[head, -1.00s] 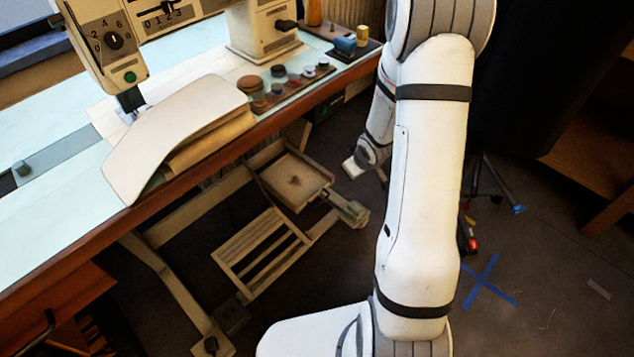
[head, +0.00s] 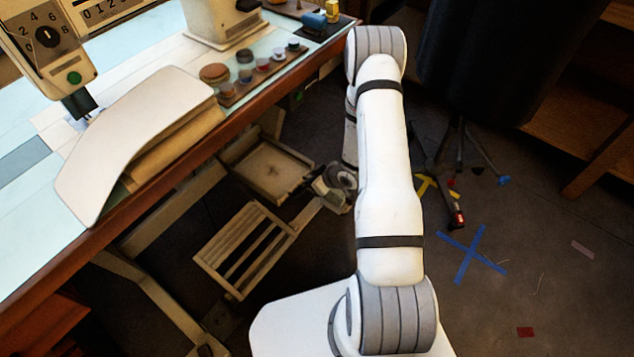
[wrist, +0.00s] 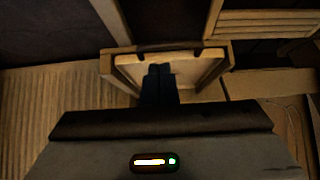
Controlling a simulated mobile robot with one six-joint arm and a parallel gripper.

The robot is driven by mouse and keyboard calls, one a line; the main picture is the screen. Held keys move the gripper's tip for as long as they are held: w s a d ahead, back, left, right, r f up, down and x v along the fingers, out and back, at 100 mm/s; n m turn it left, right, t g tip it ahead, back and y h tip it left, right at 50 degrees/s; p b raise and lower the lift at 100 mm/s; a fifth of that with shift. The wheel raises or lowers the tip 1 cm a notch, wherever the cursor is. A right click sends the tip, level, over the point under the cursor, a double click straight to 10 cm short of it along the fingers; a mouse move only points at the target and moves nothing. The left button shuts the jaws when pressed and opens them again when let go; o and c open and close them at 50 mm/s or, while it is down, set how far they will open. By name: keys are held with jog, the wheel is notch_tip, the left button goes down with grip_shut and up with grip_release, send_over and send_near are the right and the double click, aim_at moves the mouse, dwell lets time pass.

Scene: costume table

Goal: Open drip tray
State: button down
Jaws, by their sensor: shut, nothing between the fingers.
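The drip tray (head: 268,170) is a shallow, square, pale tray with raised rims, below the front edge of the sewing table. In the wrist view the tray (wrist: 187,70) lies straight ahead, its inner floor visible between its side walls. My gripper (wrist: 158,70) shows there as two dark fingers side by side, shut and empty. The fingertips overlap the tray's interior in the picture; I cannot tell whether they touch it.
The slatted pedal (head: 245,248) is at the lower left of the tray. The table (head: 160,205) with the sewing machine overhangs on the left. A dark stand (head: 470,60) is on the right. The floor around the blue tape cross (head: 472,253) is open.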

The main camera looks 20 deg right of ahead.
aim_at(298, 184)
jog(key=b+x, duration=0.1)
jog(key=x, duration=0.3)
jog(key=shift+a+f, duration=0.1)
jog(key=shift+f, duration=0.05)
